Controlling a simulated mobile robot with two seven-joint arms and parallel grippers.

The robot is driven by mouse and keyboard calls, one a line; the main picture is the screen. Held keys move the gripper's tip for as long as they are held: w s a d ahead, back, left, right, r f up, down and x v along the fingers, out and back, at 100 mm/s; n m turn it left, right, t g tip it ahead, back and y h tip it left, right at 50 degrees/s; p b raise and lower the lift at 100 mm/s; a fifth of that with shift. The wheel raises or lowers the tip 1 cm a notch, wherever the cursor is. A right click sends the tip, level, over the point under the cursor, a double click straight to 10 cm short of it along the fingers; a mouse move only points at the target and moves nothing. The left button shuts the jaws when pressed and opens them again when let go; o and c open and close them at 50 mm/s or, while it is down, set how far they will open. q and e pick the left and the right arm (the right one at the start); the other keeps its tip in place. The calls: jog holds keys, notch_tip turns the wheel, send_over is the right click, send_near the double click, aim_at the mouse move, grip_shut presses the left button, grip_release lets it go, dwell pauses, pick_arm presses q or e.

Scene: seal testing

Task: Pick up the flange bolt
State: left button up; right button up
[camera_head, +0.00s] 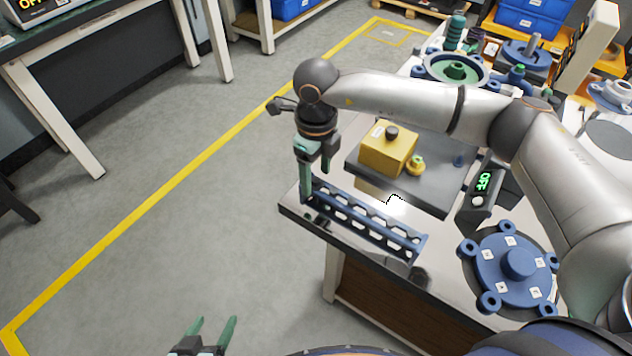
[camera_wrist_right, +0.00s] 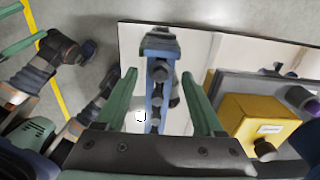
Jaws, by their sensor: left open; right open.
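A narrow blue rack (camera_head: 372,225) with a row of openings lies along the near left edge of the white table. In the right wrist view the rack (camera_wrist_right: 146,75) runs between my fingers, with a few dark bolts (camera_wrist_right: 160,72) in a row along it. Which of them is the flange bolt I cannot tell. My right gripper (camera_head: 316,178) points down at the rack's far left end, green fingers apart, one on each side of the rack. It holds nothing that I can see. My left gripper (camera_head: 214,330) is open and empty over the floor, away from the table.
A grey plate (camera_head: 432,192) beyond the rack carries a yellow box (camera_head: 385,155) and a small yellow part. A dark device (camera_head: 480,195) reading OFF and a blue round flange (camera_head: 505,272) stand to the right. Open floor lies left of the table.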

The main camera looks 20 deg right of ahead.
jog(key=shift+f, duration=0.25)
jog(key=shift+c, duration=0.2)
jog(key=c, duration=0.9)
grip_shut()
jog(key=shift+s, duration=0.1)
